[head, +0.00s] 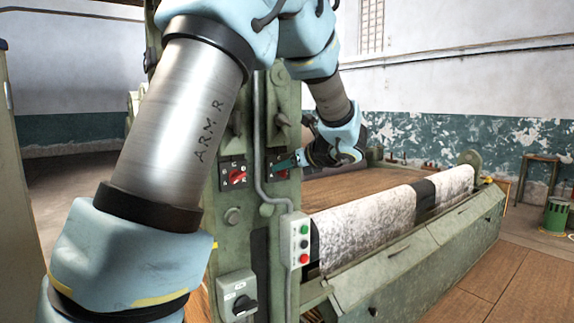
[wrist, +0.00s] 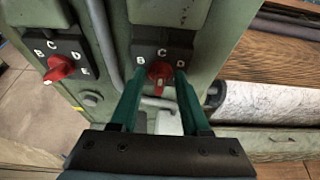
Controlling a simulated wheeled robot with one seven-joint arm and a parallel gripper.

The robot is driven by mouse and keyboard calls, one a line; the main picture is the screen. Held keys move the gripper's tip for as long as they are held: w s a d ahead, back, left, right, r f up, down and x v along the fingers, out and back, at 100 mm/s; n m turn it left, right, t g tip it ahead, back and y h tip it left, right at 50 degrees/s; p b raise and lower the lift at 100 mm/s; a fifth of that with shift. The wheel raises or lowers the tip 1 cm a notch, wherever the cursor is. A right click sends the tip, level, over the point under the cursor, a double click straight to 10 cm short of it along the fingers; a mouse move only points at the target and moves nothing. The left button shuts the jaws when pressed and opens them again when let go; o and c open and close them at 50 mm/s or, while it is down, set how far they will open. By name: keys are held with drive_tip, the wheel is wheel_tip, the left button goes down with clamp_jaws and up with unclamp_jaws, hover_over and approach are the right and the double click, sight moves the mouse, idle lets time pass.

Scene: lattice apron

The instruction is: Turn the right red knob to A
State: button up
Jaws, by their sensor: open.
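The right red knob (wrist: 160,71) sits on a dark plate marked B, C and D in the wrist view; its pale mark faces down, away from C. No A is readable on that plate. In the head view the right red knob (head: 283,174) is partly covered by my fingers. My gripper (wrist: 160,75) is open, with its two teal fingers on either side of the knob. Whether they touch it I cannot tell. My gripper (head: 281,166) reaches the panel from the right in the head view.
A second red knob (wrist: 59,68) on its own lettered plate is to the left, past a grey conduit (wrist: 103,40). Below are a button box (head: 302,243) and a dark rotary switch (head: 243,304). A white roll (head: 365,228) lies to the right.

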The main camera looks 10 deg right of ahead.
clamp_jaws()
idle(0.3)
drive_tip(key=shift+a, duration=0.1)
idle(0.4)
